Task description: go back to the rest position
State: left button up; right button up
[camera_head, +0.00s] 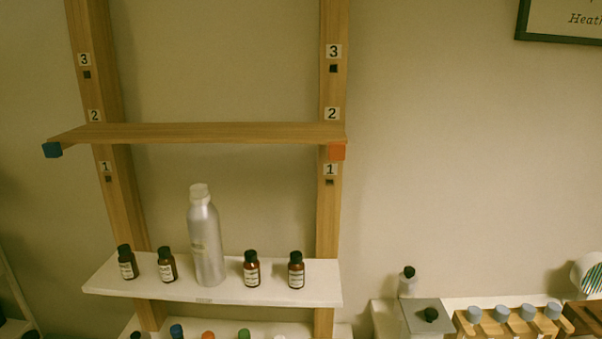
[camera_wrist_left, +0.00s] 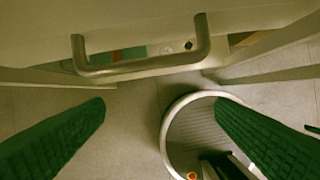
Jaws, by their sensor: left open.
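My left gripper (camera_wrist_left: 160,104) shows in the left wrist view as two dark green ribbed fingers, spread wide apart with nothing between them. It points down over the floor, and no bottle is near its fingers. Neither gripper shows in the head view, and my right gripper is in no view. In the head view, a tall silver bottle (camera_head: 206,245) stands upright on the white shelf (camera_head: 130,285). Small brown bottles with black caps stand on either side of it, two at left (camera_head: 127,263) and two at right (camera_head: 251,270).
More capped bottles (camera_head: 177,331) stand below. A grey metal handle (camera_wrist_left: 140,66) crosses the top of the left wrist view.

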pick_arm(q)
jog(key=s+a+f+g, duration=0.1)
jog(key=s+f, duration=0.8)
jog(key=f, duration=0.4)
jog(key=s+a+f, duration=0.2)
jog(key=s+f, duration=0.8)
jog(key=f, duration=0.4)
jog(key=shift+a+g, duration=0.15)
jog(key=shift+g, duration=0.25)
jog(key=shift+s, duration=0.1)
